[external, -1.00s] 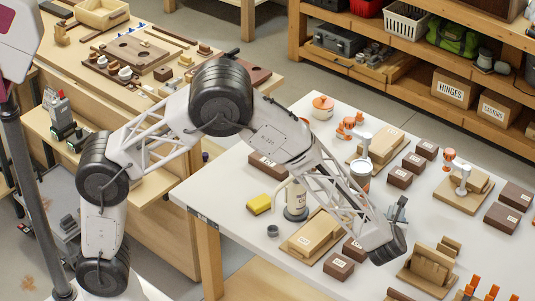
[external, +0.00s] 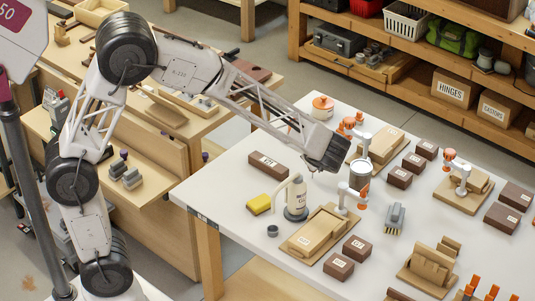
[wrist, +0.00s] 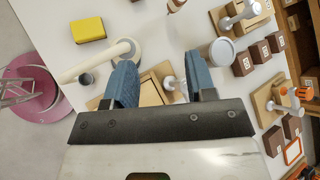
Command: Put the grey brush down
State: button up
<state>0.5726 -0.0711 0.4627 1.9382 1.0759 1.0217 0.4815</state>
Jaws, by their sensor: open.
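I cannot pick out the brush in the wrist view.
A wooden board with a clamp (external: 318,232), a white canister (external: 360,178) and several brown blocks (external: 339,266) surround the brush. Bare table lies at front left.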

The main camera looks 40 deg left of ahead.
jog(key=s+a+r+n+g+h, duration=0.1)
jog(key=s+a+r+n+g, duration=0.1)
jog(key=s+a+r+n, duration=0.45)
jog(key=s+a+r+n+g+h, duration=0.1)
jog(key=s+a+n+g+h, duration=0.15)
jog(key=s+a, duration=0.7)
jog(key=s+a+n+h, duration=0.1)
jog(key=s+a+n, duration=0.1)
jog(key=s, duration=0.3)
jog(key=s+a+r+n+h, duration=0.1)
jog(key=s+a+n+h, duration=0.1)
jog(key=s+n, duration=0.3)
jog(key=s+a+r+n+h, duration=0.1)
jog(key=s+a+n, duration=0.2)
jog(key=s, duration=0.3)
jog(key=shift+s+a+n+t, duration=0.35)
jog(key=shift+a+n+t, duration=0.05)
jog(key=shift+a+t, duration=0.05)
